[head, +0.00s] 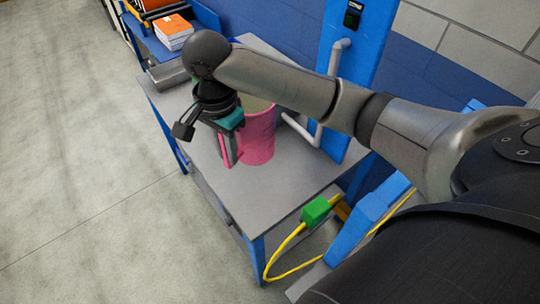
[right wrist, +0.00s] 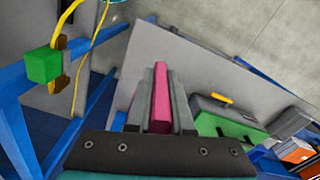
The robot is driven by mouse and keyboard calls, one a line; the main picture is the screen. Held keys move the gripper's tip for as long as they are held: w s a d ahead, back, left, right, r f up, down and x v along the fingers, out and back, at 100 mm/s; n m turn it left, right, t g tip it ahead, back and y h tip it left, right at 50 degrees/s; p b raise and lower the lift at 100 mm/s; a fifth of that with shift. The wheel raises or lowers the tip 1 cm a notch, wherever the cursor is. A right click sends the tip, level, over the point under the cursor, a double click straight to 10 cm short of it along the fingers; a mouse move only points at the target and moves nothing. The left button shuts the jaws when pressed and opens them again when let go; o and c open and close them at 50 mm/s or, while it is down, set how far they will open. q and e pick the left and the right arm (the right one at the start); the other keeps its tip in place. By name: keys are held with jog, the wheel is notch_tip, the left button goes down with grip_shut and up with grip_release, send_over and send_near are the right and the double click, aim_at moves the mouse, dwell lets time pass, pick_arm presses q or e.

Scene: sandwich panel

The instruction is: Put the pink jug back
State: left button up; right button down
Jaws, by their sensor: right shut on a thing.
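The pink jug (head: 259,137) is upright over the grey tabletop, with its open top partly covered by my right arm. I cannot tell whether its base touches the table. My right gripper (head: 229,152) is shut on the jug's pink handle at the jug's left side. In the right wrist view, the pink handle (right wrist: 160,88) sits between the two grey fingers; the jug's body is not clear there. My left gripper is not in view.
The grey table (head: 285,185) has clear room in front of the jug. A blue post (head: 365,50) and a grey pipe (head: 301,130) stand behind it. A grey case (head: 167,75) lies at the far left. A green block (head: 316,210) on a yellow cable hangs by the near edge.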

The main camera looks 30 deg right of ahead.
pick_arm(q)
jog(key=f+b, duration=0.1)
jog(key=b, duration=0.1)
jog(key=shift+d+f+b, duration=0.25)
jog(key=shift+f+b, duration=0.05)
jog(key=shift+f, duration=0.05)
pick_arm(e)
jog(key=f+m, duration=0.1)
jog(key=f, duration=0.6)
jog(key=s+d+f+m, duration=0.1)
jog(key=f, duration=0.6)
jog(key=f+m, duration=0.1)
jog(key=f, duration=0.6)
jog(key=shift+s+d+m, duration=0.15)
jog(key=shift+d+m, duration=0.05)
jog(key=shift+m, duration=0.1)
jog(key=shift+f, duration=0.1)
jog(key=c, duration=0.8)
grip_release()
pick_arm(q)
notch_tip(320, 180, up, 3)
jog(key=p, duration=0.2)
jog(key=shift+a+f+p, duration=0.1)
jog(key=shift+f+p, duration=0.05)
jog(key=shift+p, duration=0.2)
pick_arm(e)
notch_tip(320, 180, up, 12)
jog(key=shift+r, duration=0.2)
